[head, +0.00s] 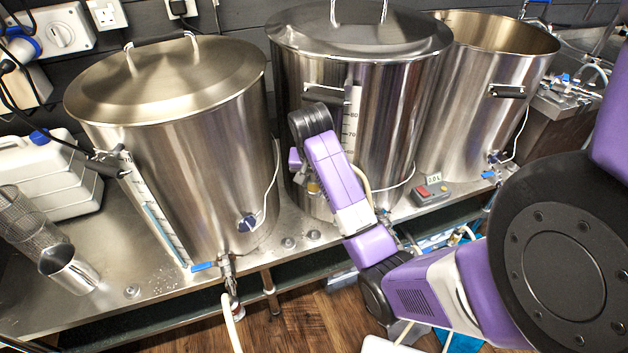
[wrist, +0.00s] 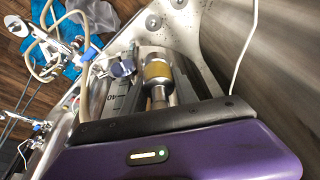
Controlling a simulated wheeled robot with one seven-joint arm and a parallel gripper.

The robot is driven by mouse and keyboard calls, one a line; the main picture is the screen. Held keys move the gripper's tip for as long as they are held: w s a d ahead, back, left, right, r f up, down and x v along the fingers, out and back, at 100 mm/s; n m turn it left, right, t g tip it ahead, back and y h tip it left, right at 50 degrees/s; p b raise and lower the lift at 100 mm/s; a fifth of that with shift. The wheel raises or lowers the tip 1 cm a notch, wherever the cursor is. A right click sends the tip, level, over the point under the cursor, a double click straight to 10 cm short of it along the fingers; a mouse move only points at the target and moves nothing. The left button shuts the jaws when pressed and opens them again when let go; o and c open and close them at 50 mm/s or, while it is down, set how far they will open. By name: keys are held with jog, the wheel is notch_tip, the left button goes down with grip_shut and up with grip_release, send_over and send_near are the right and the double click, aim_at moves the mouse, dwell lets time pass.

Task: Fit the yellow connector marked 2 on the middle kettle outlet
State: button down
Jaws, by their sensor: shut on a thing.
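My gripper (wrist: 158,85) is shut on the yellow connector (wrist: 157,70), a short metal fitting with a yellow band, in the wrist view. The number on it cannot be read. In the head view my gripper is in front of the middle kettle (head: 395,110), and the yellow band (head: 313,188) shows small below my wrist, close to the kettle's lower left side. My arm covers much of the kettle's lower front, so its outlet cannot be made out clearly. In the wrist view the connector appears apart from other fittings.
A lidded left kettle (head: 180,150) has a tap with a hose (head: 229,290). An open kettle (head: 485,90) stands at right. A small box with a red button (head: 432,192) sits on the steel bench. A steel cup (head: 68,270) and mesh cylinder (head: 30,220) are far left.

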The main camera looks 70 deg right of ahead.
jog(key=shift+r+p, duration=2.2)
jog(key=shift+p, duration=0.2)
jog(key=shift+f, duration=0.1)
jog(key=w+a+f+n+t+y, duration=0.1)
jog(key=a+n, duration=0.4)
jog(key=a, duration=0.8)
jog(key=w+a+f+n+y, duration=0.1)
jog(key=w+a+f+n, duration=0.3)
jog(key=a, duration=0.9)
jog(key=w+a+f+n+t+y, duration=0.1)
jog(key=w+a+f+n, duration=0.2)
jog(key=a, duration=1)
jog(key=w+n, duration=0.1)
jog(key=n, duration=0.2)
jog(key=shift+w+a+t, duration=0.3)
jog(key=shift+w+a, duration=0.05)
